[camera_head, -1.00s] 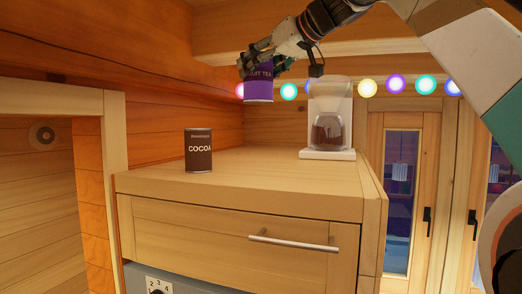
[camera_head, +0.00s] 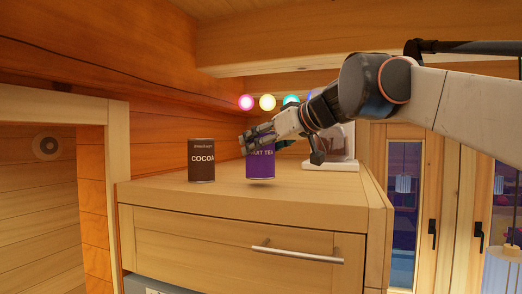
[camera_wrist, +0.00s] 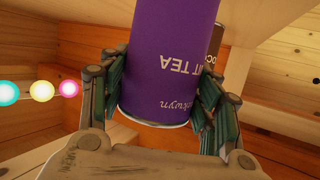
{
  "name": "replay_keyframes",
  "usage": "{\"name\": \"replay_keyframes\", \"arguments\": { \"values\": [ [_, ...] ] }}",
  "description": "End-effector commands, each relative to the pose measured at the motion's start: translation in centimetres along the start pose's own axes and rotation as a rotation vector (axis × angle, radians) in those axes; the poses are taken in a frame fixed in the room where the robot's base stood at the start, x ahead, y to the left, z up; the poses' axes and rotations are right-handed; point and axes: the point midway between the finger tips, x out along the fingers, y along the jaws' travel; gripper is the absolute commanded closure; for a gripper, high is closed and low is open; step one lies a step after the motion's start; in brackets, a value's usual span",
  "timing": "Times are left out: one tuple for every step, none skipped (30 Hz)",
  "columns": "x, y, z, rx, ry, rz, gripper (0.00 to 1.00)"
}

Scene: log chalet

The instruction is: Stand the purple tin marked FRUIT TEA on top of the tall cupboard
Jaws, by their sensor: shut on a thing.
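The purple FRUIT TEA tin (camera_head: 261,166) is upright in my gripper (camera_head: 262,143), just above the top of the tall cupboard (camera_head: 225,194). A small shadow shows beneath the tin, and a narrow gap seems to separate it from the wood. The tin also fills the middle of the wrist view (camera_wrist: 172,60), with a finger of my gripper (camera_wrist: 163,100) on each side. Its lettering is upside down in that view. Part of the label is hidden by the fingers in the head view.
A brown COCOA tin (camera_head: 201,161) stands on the cupboard top, left of the purple tin. A coffee maker (camera_head: 333,165) stands behind to the right, partly hidden by my arm. Coloured lights (camera_head: 267,103) hang along the back. Bare wood lies in front of the tins.

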Motion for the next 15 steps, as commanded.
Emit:
{"name": "replay_keyframes", "arguments": {
  "values": [
    [0.2, 0.0, 0.6, 0.0, 0.0, 0.0, 0.71],
    [0.3, 0.0, 0.9, 0.0, 0.0, 0.0, 0.71],
    [0.4, 0.0, 1.2, 0.0, 0.0, 0.0, 0.71],
    [0.5, 0.0, 1.4, 0.0, 0.0, 0.0, 0.71],
    [0.5, 0.0, 1.5, 0.0, 0.0, 0.0, 0.71],
    [0.6, 0.0, 1.6, 0.0, 0.0, 0.0, 0.71],
    [0.6, 0.0, 1.6, 0.0, 0.0, 0.0, 0.71],
    [0.6, 0.0, 1.6, 0.0, 0.0, 0.0, 0.71],
    [0.6, 0.0, 1.6, 0.0, 0.0, 0.0, 0.71],
    [0.6, 0.0, 1.6, 0.0, 0.0, 0.0, 0.71],
    [0.6, 0.0, 1.6, 0.0, 0.0, 0.0, 0.71],
    [0.6, 0.0, 1.6, 0.0, 0.0, 0.0, 0.71],
    [0.6, 0.0, 1.6, 0.0, 0.0, 0.0, 0.71],
    [0.6, 0.0, 1.7, 0.0, 0.0, 0.0, 0.71],
    [0.7, 0.0, 1.8, 0.0, 0.0, 0.0, 0.71]
  ]
}}
